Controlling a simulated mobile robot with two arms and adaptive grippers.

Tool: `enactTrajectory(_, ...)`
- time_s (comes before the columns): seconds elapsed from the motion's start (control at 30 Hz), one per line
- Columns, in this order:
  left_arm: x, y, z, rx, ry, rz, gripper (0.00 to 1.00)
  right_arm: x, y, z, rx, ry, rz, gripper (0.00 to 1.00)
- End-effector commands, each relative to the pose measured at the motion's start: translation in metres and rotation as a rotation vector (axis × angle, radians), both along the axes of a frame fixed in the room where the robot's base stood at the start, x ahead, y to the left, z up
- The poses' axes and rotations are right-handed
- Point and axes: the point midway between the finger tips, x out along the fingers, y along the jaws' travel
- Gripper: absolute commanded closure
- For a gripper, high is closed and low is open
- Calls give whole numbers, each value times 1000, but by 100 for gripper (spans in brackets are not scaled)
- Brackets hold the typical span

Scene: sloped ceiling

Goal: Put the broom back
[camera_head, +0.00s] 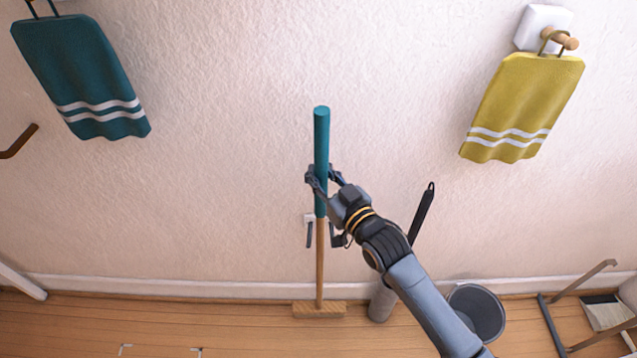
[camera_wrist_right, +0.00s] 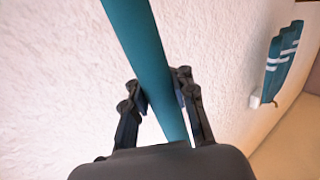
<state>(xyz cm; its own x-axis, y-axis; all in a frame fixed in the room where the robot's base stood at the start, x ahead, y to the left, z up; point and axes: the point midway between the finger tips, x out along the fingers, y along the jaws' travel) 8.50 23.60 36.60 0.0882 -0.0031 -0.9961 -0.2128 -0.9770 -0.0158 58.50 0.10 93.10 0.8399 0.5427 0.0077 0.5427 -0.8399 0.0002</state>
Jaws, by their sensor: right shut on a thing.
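The broom (camera_head: 321,255) is upright close to the wall, with a teal grip at the top, a wooden lower stick and a wooden head (camera_head: 319,309) at floor level. My right gripper (camera_head: 321,177) is shut around the teal grip. The right wrist view shows the teal handle (camera_wrist_right: 150,55) between the two fingers of my right gripper (camera_wrist_right: 162,95). A small white wall holder with dark prongs (camera_head: 309,222) is right behind the handle, below the gripper. I cannot tell whether the stick sits in it. My left gripper is not in view.
A teal towel (camera_head: 82,75) and a yellow towel (camera_head: 520,108) hang on the wall. A grey bucket (camera_head: 478,308), a dark-handled tool (camera_head: 422,212) in a grey holder and a brown metal frame (camera_head: 585,280) stand at right. Floor left of the broom is mostly clear.

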Motion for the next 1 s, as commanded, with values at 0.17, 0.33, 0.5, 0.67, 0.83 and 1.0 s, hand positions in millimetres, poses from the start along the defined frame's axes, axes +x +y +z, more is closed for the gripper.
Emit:
enactTrajectory(0.17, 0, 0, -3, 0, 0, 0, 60, 22, -1, -25, 0, -1, -1, 100)
enactTrajectory(0.33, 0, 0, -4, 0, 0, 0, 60, 31, 0, -36, 2, 0, 1, 100)
enactTrajectory(0.5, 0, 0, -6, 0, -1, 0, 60, 36, -1, -55, 1, 2, 0, 100)
enactTrajectory(0.67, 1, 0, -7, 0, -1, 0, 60, 36, -1, -72, 2, 0, 0, 100)
enactTrajectory(0.83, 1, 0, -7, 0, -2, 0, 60, 36, -1, -72, 3, -1, 0, 100)
enactTrajectory(1.0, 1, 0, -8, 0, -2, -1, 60, 36, -1, -74, 3, -1, 0, 100)
